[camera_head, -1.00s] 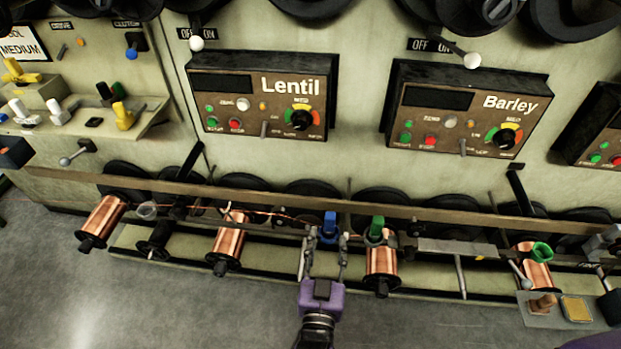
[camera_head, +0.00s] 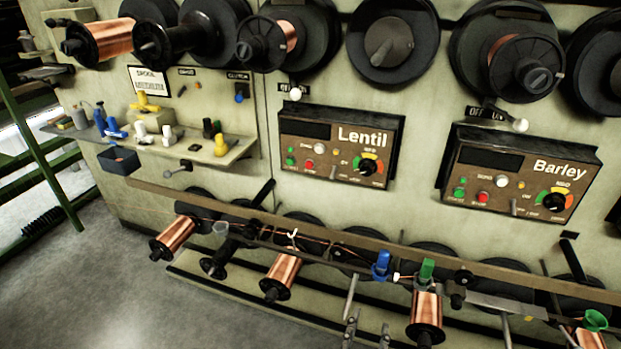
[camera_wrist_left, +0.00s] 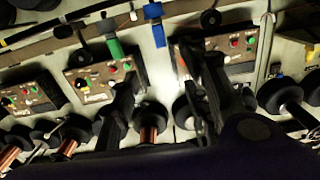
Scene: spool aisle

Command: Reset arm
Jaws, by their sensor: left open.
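My left gripper (camera_head: 367,330) shows at the bottom edge of the head view. Only its two grey finger tips are in the frame, apart and with nothing between them. It is below the blue clip (camera_head: 381,266) and left of the copper spool (camera_head: 426,313) under the green clip (camera_head: 426,271). In the left wrist view the dark fingers (camera_wrist_left: 165,100) are spread and empty. The blue clip (camera_wrist_left: 154,24) and the green clip (camera_wrist_left: 115,48) show beyond them. My right gripper is not in view.
A long rail (camera_head: 330,236) runs along the machine above several spools. The Lentil panel (camera_head: 338,146) and Barley panel (camera_head: 517,176) are on the wall. A shelf (camera_head: 215,153) with yellow, white and blue pieces juts out at left. The floor (camera_head: 120,300) at lower left is clear.

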